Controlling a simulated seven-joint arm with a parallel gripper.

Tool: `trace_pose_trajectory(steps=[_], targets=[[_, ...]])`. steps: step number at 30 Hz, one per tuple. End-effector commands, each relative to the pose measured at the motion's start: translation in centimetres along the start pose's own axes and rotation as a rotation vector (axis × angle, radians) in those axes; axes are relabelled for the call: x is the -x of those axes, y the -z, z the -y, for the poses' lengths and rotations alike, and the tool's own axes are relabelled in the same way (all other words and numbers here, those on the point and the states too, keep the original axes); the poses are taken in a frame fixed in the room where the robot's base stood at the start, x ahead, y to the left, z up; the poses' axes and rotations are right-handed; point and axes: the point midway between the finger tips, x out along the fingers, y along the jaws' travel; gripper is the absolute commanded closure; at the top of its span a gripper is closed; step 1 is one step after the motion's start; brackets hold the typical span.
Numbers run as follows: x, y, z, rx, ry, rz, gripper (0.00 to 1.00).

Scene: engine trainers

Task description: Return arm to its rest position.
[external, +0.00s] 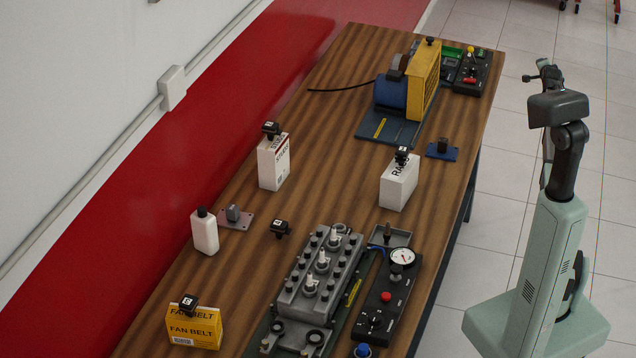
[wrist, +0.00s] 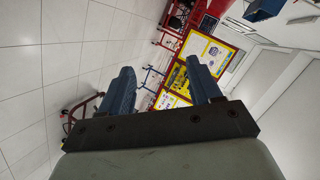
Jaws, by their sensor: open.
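My arm (external: 550,245) stands upright on the right, beside the wooden table and clear of it. Its dark upper end (external: 558,108) is above the floor, not over the table. In the wrist view, my gripper (wrist: 158,80) has two blue fingers spread wide apart, with nothing between them. The fingers are hard to make out in the external view. The wrist camera looks away from the table top, across the white tiled floor.
The wooden table (external: 335,110) carries an engine block (external: 318,275), a gauge panel (external: 385,310), a blue and yellow machine (external: 410,85), white boxes (external: 399,182) and a yellow fan belt box (external: 194,328). A red-framed stand (wrist: 205,65) shows in the wrist view. The floor around my arm is clear.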

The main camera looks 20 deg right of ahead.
Motion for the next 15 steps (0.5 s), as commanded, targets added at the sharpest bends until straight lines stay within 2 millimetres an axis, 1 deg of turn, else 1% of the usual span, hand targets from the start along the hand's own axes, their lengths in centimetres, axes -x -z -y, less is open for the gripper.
trace_pose_trajectory(steps=[1, 2, 3, 5, 8, 11, 12, 14, 15], targets=[[-0.4, -1.2, -1.8, 0.03, -0.028, 0.01, 0.37], [-0.6, -1.8, -2.7, 0.047, -0.043, 0.016, 0.37], [-1.0, -2.9, -3.9, 0.07, -0.065, 0.026, 0.37], [-1.4, -4.7, -5.8, 0.109, -0.1, 0.047, 0.37], [-2.1, -8.5, -9.2, 0.179, -0.164, 0.09, 0.37], [-2.5, -13.0, -12.9, 0.261, -0.235, 0.143, 0.37], [-2.6, -14.9, -14.6, 0.296, -0.266, 0.168, 0.37], [-2.5, -17.8, -17.0, 0.349, -0.311, 0.204, 0.37], [-2.4, -19.6, -18.6, 0.387, -0.34, 0.228, 0.37]])
